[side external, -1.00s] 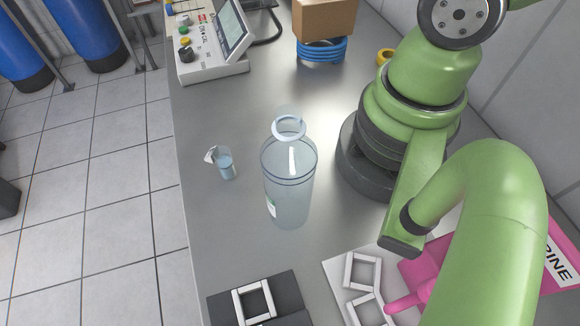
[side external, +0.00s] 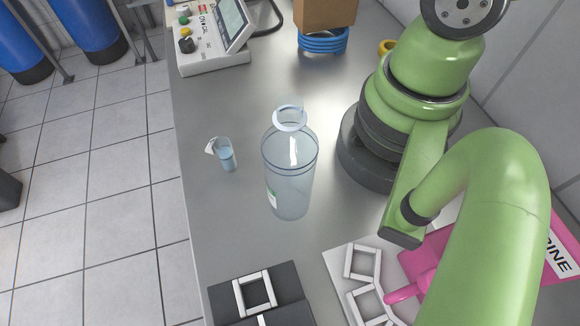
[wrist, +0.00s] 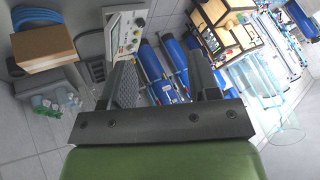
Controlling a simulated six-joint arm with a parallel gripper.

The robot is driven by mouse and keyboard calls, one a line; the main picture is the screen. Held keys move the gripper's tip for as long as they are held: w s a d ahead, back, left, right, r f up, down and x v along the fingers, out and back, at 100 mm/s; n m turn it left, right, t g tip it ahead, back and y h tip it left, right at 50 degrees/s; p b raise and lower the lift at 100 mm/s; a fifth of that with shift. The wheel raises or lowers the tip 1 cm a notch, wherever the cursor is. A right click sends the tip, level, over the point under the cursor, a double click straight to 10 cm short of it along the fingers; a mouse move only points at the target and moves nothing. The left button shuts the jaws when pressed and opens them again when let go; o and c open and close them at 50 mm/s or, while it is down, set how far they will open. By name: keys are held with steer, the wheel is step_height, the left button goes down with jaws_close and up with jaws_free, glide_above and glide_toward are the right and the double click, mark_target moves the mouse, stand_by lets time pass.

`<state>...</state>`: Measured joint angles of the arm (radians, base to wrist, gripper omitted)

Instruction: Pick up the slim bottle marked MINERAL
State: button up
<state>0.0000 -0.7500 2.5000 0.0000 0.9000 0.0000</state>
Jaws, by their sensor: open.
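I can read no MINERAL mark in either view. A large clear bottle (side external: 288,178) with a ring at its top stands upright on the grey bench in the side external view. Its small white and green label shows only at the edge and is unreadable. My gripper (wrist: 165,75) shows in the wrist view with its two dark fingers apart and nothing held between them. The gripper is out of frame in the side external view. Several small bottles with green parts (wrist: 55,103) show at the left of the wrist view, too small to read.
A dark block (side external: 225,297), a white rack (side external: 338,262) and a pink piece (side external: 418,268) sit in front. An instrument box (side external: 205,62), blue coil (side external: 322,45) and carton (wrist: 42,48) are behind.

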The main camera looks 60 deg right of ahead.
steer(key=n+g+h, duration=0.2)
steer(key=n+g, duration=0.5)
steer(key=n, duration=2.9)
glide_above(288, 108)
steer(key=s, duration=0.1)
step_height(288, 108, down, 3)
steer(key=f, duration=0.3)
steer(key=shift+a+f, duration=0.25)
steer(key=shift+w+a+f, duration=0.1)
steer(key=shift+w+f, duration=0.05)
steer(key=shift+f, duration=1.45)
steer(key=shift+w+f, duration=0.15)
steer(key=shift+f, duration=1.45)
steer(key=shift+c, duration=0.3)
